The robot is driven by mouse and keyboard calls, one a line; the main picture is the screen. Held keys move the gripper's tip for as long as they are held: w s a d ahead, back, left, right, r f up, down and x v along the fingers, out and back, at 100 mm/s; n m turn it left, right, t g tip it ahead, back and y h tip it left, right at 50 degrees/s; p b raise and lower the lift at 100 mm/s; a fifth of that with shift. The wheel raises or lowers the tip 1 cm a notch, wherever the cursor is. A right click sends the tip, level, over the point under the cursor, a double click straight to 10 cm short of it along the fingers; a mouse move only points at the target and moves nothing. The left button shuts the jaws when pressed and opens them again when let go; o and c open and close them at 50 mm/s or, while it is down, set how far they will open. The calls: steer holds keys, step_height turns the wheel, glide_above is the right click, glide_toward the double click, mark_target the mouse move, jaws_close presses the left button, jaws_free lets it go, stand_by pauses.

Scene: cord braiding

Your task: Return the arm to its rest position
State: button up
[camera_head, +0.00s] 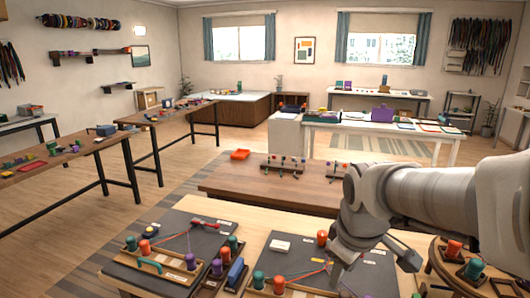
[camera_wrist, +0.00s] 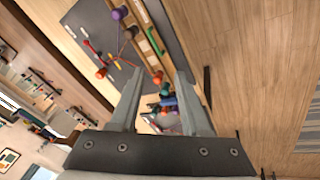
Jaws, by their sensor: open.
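My arm reaches in from the right edge of the head view and bends down over the front worktable. In the wrist view my gripper (camera_wrist: 160,80) has its two grey fingers spread wide apart. Nothing is held between them. Beyond the fingers, the wrist view shows a dark work mat (camera_wrist: 92,18) with colored spools and cords on it, seen at a slant. In the head view the arm's lower end hangs in front of the right-hand mat (camera_head: 376,276) and hides part of it. The fingertips are hard to make out there.
On the front table, the left mat (camera_head: 165,235) holds spools and cords. A round table (camera_head: 440,285) with spools is at right. A brown table (camera_head: 225,180) lies behind. Open floor is at left.

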steer(key=s+r+m+t, duration=0.1)
steer(key=s+r+m, duration=0.2)
steer(key=s+m, duration=0.5)
steer(key=shift+s+a+t, duration=0.35)
steer(key=shift+s+t, duration=0.05)
steer(key=shift+s, duration=1.7)
